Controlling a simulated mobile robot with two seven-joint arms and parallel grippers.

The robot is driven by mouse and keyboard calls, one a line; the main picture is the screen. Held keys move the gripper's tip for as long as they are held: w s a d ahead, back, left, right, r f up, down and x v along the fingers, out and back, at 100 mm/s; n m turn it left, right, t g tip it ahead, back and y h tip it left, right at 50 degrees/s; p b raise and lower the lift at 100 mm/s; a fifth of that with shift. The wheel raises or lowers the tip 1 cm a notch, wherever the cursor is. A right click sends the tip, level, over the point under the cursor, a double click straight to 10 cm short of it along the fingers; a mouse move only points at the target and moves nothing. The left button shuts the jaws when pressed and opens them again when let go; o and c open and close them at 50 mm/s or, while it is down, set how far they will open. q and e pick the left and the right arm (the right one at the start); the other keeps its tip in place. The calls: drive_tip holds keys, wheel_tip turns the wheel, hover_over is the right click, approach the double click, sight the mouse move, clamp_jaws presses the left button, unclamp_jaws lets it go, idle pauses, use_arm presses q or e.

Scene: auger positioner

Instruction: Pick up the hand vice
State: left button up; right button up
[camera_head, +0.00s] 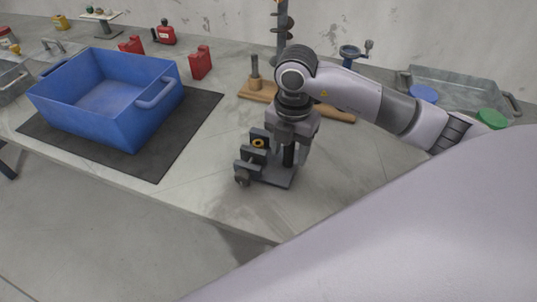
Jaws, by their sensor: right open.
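The hand vice (245,165) is a dark grey block-like tool with a brass-coloured ring, standing on the table near its front edge. My right gripper (289,160) comes down over the right part of the vice, above its flat base. Its fingers point down and are open, with a dark part of the vice seen between or just behind them. I cannot tell whether the fingers touch it. My left gripper is not in view.
A blue bin (120,125) stands on a black mat (165,160) at left. Red containers (200,62) stand behind it. A wooden base with an upright auger (281,30) is behind my gripper. A metal tray (460,88) is at right. The table between mat and vice is clear.

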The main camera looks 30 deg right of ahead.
clamp_jaws()
idle(1.4)
drive_tip(key=shift+w+r, duration=0.15)
